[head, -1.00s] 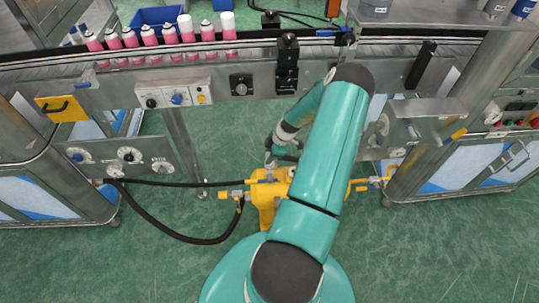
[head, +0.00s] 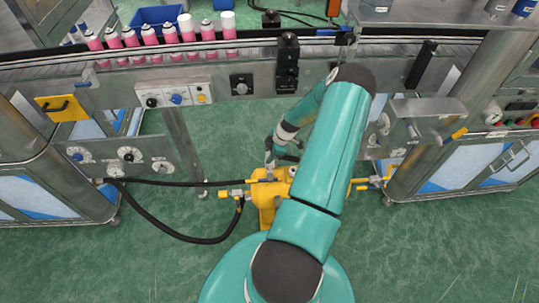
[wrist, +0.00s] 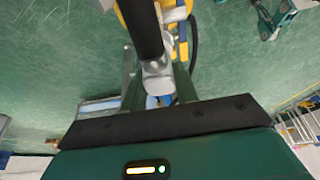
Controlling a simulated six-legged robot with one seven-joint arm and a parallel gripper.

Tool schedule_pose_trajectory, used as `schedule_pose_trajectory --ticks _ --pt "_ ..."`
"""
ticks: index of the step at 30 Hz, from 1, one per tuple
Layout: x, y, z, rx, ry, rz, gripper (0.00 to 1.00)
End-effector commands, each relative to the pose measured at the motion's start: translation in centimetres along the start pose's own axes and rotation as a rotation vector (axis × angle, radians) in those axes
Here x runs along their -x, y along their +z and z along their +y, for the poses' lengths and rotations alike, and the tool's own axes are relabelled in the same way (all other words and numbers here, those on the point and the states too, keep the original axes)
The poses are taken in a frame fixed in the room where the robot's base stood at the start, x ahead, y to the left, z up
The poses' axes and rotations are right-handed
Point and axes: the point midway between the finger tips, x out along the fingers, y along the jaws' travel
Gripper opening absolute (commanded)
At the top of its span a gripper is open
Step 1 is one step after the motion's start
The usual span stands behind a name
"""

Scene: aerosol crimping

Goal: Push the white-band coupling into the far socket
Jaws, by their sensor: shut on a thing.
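My gripper (wrist: 160,91) shows in the wrist view with its two dark green fingers closed around a silver-grey coupling (wrist: 157,72) on the end of a thick black hose (wrist: 143,27). A pale collar shows on the coupling, but I cannot tell for sure that it is the white band. In the head view my gripper is small and partly covered by my teal arm, beside the yellow pump body (head: 264,211). I cannot make out the far socket for certain. Round ports sit on the left machine panel (head: 103,168), including a middle port (head: 130,155).
A black hose (head: 165,226) loops over the green floor from the left panel to a fitting (head: 237,193) at the pump. A conveyor rail (head: 160,75) with pink cans (head: 168,34) crosses behind. A right cabinet (head: 470,160) stands beside the pump.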

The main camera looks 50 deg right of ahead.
Motion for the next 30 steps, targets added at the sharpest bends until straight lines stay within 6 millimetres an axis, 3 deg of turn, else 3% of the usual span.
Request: schedule_pose_trajectory --ticks 30 --pt "-0.90 0.34 0.02 0.000 0.000 0.000 0.00"
